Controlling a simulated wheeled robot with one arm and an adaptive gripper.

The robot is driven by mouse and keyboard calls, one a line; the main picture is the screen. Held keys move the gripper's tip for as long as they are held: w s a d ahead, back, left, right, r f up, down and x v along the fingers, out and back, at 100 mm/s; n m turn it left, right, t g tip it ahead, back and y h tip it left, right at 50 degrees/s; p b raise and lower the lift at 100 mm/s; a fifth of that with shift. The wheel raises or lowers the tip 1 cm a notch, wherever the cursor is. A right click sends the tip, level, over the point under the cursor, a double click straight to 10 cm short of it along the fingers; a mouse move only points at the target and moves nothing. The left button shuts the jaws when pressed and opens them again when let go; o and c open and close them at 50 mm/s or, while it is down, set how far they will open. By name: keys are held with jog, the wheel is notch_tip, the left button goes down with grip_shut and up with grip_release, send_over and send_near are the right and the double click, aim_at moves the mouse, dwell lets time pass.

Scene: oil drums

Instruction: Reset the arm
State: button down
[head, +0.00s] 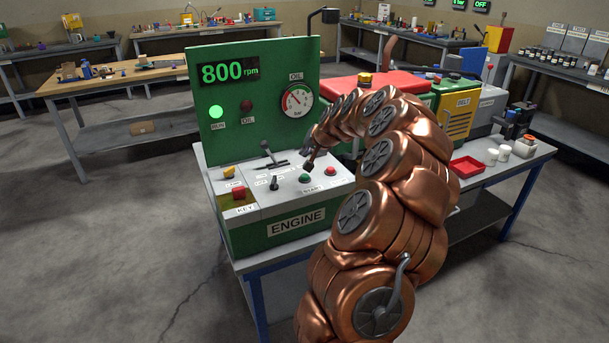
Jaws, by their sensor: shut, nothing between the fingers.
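My copper-coloured arm rises from the lower middle of the head view and curls over to the left. My gripper (311,165) is small and dark at its end, pointing down above the sloped panel of the green engine console (297,222). It is shut and holds nothing. It hangs near the green START button (305,179) and left of a red button (331,171); I cannot tell whether it touches the panel. The console display (229,73) reads 800 rpm, and the green RUN lamp (216,111) is lit. The OIL lamp (246,106) looks dark red.
The console stands on a blue-legged bench. Behind my arm are a red-lidded machine (377,84) and a yellow cabinet (462,117). A red tray (467,167) and white cups (503,152) sit at the bench's right. Other workbenches line the walls; the floor at left is clear.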

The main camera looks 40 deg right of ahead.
dwell(0.4)
jog(key=a+r+n+g+y, duration=0.1)
jog(key=a+r+n+y, duration=0.1)
jog(key=a, duration=0.8)
jog(key=a+r+n+y, duration=0.1)
jog(key=a+n, duration=0.2)
jog(key=a, duration=0.8)
jog(key=s+a+n+g+y, duration=0.25)
jog(key=s+a, duration=0.45)
jog(key=a, duration=0.6)
jog(key=s+a+f+n+g+h, duration=0.1)
jog(key=s+a+g, duration=0.1)
jog(key=s+a, duration=0.35)
jog(key=s+a+f+n+g+h, duration=0.1)
jog(key=s+a+n+g, duration=0.15)
jog(key=s, duration=0.55)
jog(key=s+a+f+g, duration=0.1)
jog(key=s, duration=0.8)
jog(key=s+a+f+g+h+p, duration=0.1)
jog(key=s, duration=0.7)
jog(key=shift+s+f+n+g, duration=0.35)
jog(key=shift+f+n+g, duration=0.05)
